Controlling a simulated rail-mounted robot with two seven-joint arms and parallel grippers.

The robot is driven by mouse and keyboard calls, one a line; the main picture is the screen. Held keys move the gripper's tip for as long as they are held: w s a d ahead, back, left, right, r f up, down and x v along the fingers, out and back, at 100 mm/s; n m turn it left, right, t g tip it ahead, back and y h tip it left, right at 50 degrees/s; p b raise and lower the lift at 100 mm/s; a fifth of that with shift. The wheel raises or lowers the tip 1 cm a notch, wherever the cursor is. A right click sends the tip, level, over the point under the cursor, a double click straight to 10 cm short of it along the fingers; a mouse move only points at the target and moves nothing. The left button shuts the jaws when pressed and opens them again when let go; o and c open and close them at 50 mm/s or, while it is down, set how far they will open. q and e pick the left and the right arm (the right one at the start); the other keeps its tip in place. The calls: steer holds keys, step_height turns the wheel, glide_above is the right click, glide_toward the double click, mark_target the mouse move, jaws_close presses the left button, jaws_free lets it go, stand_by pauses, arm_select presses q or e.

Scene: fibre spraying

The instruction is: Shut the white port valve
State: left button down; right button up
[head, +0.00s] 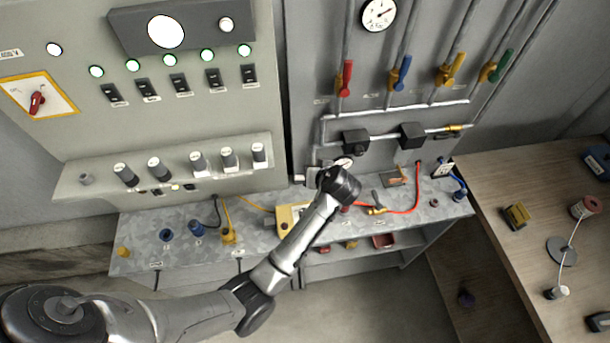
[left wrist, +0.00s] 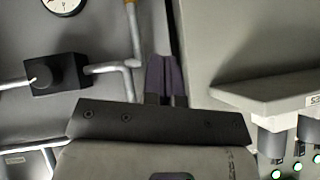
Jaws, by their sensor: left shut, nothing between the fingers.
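I cannot pick out a white port valve in either view. On the wall panel, valves with red (head: 346,78), blue (head: 400,72), yellow (head: 450,69) and green (head: 496,66) handles sit on upright pipes. My left gripper (left wrist: 165,76) is shut and empty in the left wrist view. Its dark fingers lie together in front of the seam between the pipe panel and the knob cabinet, apparently touching nothing. In the head view my left wrist is before the lower pipe panel and hides the fingertips and the wall behind. My right gripper is not in view.
A black box (head: 355,142) sits on the lower pipe; a box also shows in the left wrist view (left wrist: 57,75). The knob cabinet's ledge (head: 80,182) juts out at left. A cluttered metal bench (head: 190,262) lies below. A wooden table (head: 530,260) stands at right.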

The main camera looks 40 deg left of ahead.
arm_select(q)
steer(key=p, duration=0.1)
glide_above(302, 176)
steer(key=d, duration=0.2)
step_height(302, 176, down, 6)
steer(key=shift+s+a+f+p, duration=0.15)
steer(key=shift+s+f, duration=0.05)
steer(key=shift+f, duration=0.55)
steer(key=shift+s+a+f+p, duration=0.15)
steer(key=shift+s+a+f, duration=0.1)
steer(key=shift+f, duration=0.55)
steer(key=shift+s+a+f+p, duration=0.1)
steer(key=shift+s+f+p, duration=0.1)
steer(key=shift+f, duration=0.55)
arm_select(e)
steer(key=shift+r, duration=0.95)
